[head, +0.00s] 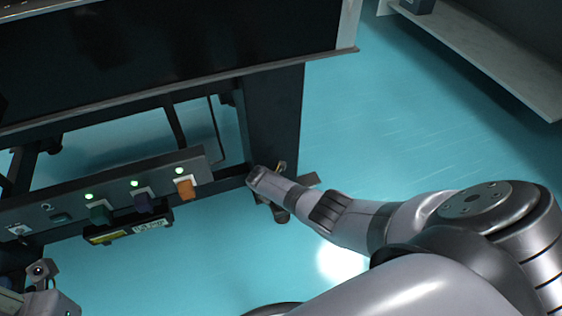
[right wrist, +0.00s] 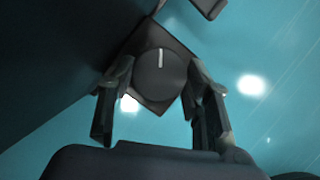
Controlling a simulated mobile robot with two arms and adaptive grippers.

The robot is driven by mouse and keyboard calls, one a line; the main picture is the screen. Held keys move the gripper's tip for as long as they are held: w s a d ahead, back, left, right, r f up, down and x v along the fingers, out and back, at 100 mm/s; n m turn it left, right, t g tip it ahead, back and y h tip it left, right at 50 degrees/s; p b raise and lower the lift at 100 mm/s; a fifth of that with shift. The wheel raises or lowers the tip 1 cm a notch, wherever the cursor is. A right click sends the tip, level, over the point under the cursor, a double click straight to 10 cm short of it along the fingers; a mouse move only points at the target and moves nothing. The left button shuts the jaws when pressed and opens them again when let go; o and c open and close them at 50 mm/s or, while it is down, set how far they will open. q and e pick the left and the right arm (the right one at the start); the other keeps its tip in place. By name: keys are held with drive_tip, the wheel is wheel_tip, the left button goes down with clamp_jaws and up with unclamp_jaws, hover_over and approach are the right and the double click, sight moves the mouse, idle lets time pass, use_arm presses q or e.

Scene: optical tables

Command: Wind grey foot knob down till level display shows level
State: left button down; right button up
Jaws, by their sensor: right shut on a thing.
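The grey foot knob (right wrist: 158,75) is a dark round disc with a pale index line pointing nearly straight up in the right wrist view. My right gripper (right wrist: 160,80) has one finger on each side of it and is shut on it. In the head view my right gripper (head: 272,192) is at the foot of the dark table leg, and the knob is hidden there. Under the table's control rail hangs a small dark unit with a lit display (head: 152,226), too small to read. Part of my left arm and gripper (head: 42,285) shows at the lower left; its fingers cannot be made out.
The control rail (head: 70,213) carries green, purple and orange knobs (head: 185,188) with green lights above. A yellow label (head: 104,237) is on the hanging unit. The dark table leg (head: 274,120) stands beside my right gripper. Teal floor is clear to the right, below a grey shelf (head: 480,55).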

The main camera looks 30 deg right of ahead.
idle(0.3)
drive_tip(key=o, duration=1.1)
drive_tip(key=shift+o, duration=0.2)
drive_tip(key=v, duration=1.2)
